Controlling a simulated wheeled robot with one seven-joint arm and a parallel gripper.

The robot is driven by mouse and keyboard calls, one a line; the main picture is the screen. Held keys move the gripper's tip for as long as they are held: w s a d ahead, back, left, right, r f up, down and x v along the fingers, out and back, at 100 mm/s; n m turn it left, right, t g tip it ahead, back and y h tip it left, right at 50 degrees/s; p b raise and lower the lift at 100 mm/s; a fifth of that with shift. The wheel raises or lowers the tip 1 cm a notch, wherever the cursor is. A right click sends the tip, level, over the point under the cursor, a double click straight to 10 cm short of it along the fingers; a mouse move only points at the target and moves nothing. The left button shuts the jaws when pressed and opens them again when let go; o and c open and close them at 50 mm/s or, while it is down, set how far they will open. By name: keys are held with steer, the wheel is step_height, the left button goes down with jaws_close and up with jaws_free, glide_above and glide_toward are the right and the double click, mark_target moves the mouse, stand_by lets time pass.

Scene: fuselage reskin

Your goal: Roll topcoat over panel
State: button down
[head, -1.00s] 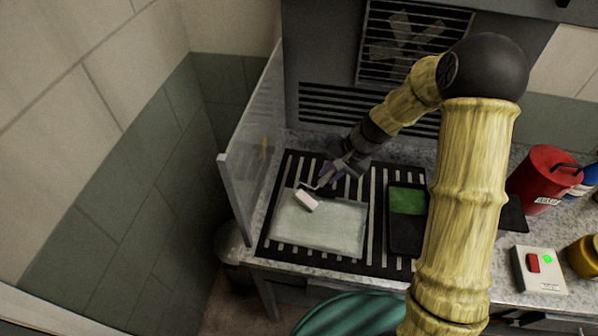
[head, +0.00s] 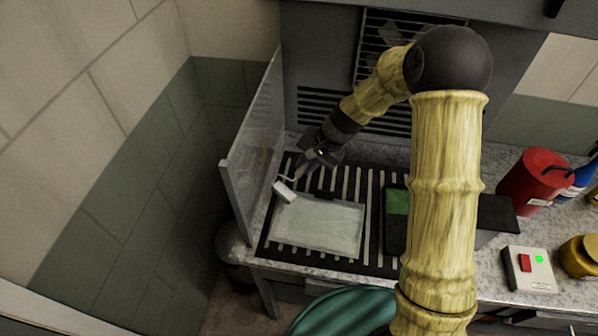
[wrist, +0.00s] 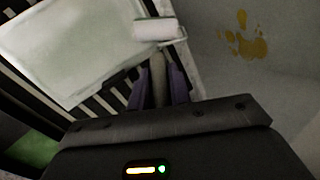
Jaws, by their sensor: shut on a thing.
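The panel (head: 318,226) is a pale, flat, whitish-green rectangle lying on a dark slatted grate; it also shows in the wrist view (wrist: 70,45). My gripper (head: 310,166) is shut on the handle of a paint roller, with purple fingers either side of it in the wrist view (wrist: 158,92). The roller's white sleeve (head: 284,191) is at the panel's back left corner; it shows in the wrist view (wrist: 156,29) by the panel's edge. I cannot tell whether the sleeve touches the panel. A black tray with green paint (head: 397,201) is right of the panel, partly hidden by my arm.
A clear upright screen (head: 252,150) stands close left of the roller, with a yellow-brown handprint smear (wrist: 243,38). A red can (head: 533,181), a switch box (head: 530,270) and a yellow jar (head: 580,256) stand at right. A teal round seat (head: 342,312) is in front.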

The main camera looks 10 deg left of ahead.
steer(key=shift+r+p, duration=1.45)
steer(key=shift+r, duration=0.85)
steer(key=shift+w+f, duration=0.1)
